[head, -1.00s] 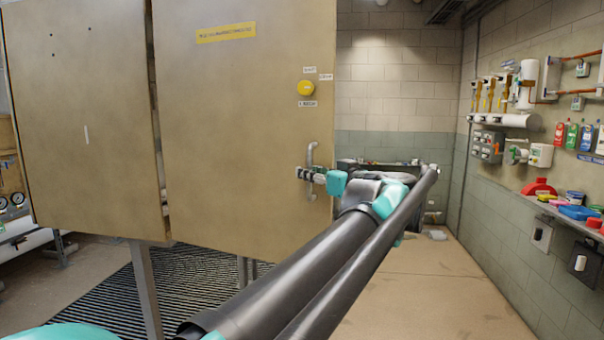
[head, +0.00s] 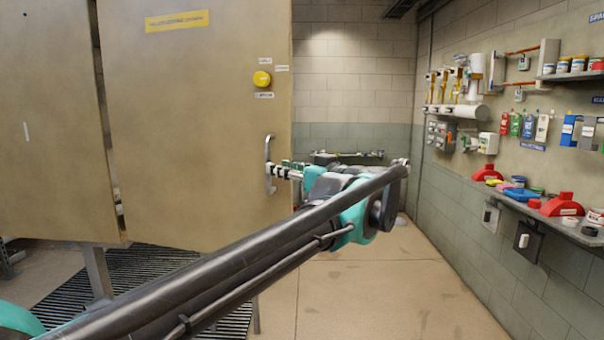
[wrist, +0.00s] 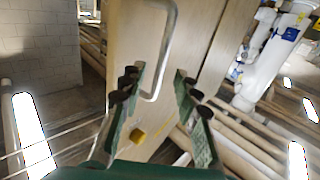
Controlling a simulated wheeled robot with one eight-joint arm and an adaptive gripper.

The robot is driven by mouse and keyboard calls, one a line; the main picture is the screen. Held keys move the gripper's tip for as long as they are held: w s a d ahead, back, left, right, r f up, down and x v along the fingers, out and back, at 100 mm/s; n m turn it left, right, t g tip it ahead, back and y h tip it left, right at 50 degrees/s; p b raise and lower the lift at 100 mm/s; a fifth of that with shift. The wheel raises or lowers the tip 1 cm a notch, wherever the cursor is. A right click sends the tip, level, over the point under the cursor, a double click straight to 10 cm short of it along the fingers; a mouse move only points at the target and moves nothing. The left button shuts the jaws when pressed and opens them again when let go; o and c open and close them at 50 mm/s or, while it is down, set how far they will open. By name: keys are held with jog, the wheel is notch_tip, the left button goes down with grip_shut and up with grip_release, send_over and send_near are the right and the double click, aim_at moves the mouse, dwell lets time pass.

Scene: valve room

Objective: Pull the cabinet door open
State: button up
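The cabinet door (head: 190,130) is a large tan panel with a yellow label and a yellow round knob (head: 262,79). Its upright metal bar handle (head: 267,160) is near the right edge. My gripper (head: 279,171) is at the handle's right side in the head view, its fingertips at the bar's lower half. In the wrist view my gripper (wrist: 155,78) has its fingers spread apart. The handle (wrist: 168,45) shows there, its bent end lying between the fingers with space on both sides. I cannot tell whether either finger touches it.
A second tan panel (head: 45,120) stands left of the door, across a narrow dark gap. A shelf (head: 560,225) with red containers and wall fittings line the right wall. Tan floor (head: 370,290) is clear right of the cabinet. A dark floor grating (head: 150,290) lies below the cabinet.

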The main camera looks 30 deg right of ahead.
jog(key=v, duration=0.6)
jog(key=shift+s, duration=0.1)
dwell(0.6)
jog(key=w+a+f+m+g+h, duration=0.1)
jog(key=a+f+g, duration=0.3)
jog(key=f, duration=1.1)
jog(key=w+a+f+m+g+h, duration=0.1)
jog(key=a+f+g, duration=0.3)
jog(key=f, duration=1.2)
jog(key=w+a+f+g+h, duration=0.1)
jog(key=a+f+g, duration=0.4)
jog(key=f, duration=1)
jog(key=a+h, duration=0.1)
jog(key=a, duration=0.1)
jog(key=shift+a+f+m, duration=0.3)
jog(key=shift+f+m, duration=0.05)
jog(key=shift+m, duration=0.05)
jog(key=shift+w+d, duration=0.1)
